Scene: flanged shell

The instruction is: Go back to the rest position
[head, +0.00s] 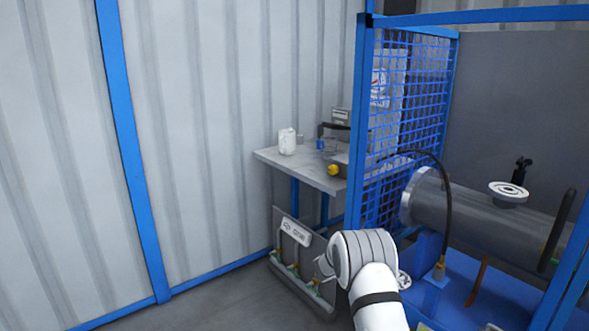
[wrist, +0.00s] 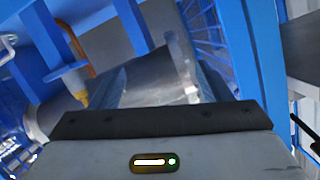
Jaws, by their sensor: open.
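My arm reaches up from the bottom of the head view, white with a dark band.
A blue mesh cage (head: 408,100) encloses a large grey flanged cylinder (head: 470,215) at the right. A workbench (head: 300,172) holds a white container (head: 287,142). A grey panel (head: 297,262) stands on the floor beside my arm. Floor at the lower left is clear.

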